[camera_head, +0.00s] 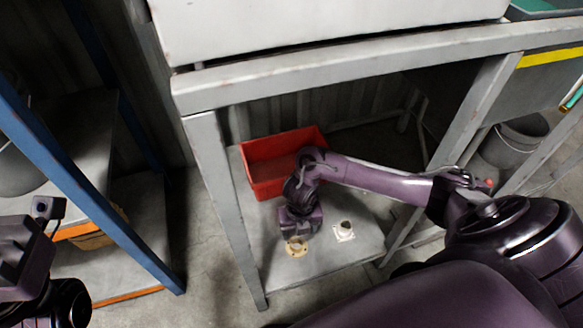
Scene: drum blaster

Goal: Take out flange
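A round tan flange (296,250) with a hole in its middle is on or just above the grey lower shelf (330,268) of the workbench. My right arm reaches in from the right, and my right gripper (297,236) points down right over the flange's back edge. Its fingers are mostly hidden by its own body, so I cannot tell whether it touches or holds the flange. A pale square part (344,232) with a dark hole lies to the right of the flange. My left gripper (25,250) is partly in view at the left edge, far from the shelf; its fingers are unclear.
A red bin (262,160) stands at the back left of the shelf, behind my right wrist. Grey bench legs (228,205) and the upper beam (350,60) frame the opening. A blue-framed rack (90,195) is on the left. A grey bucket (512,145) stands at the right.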

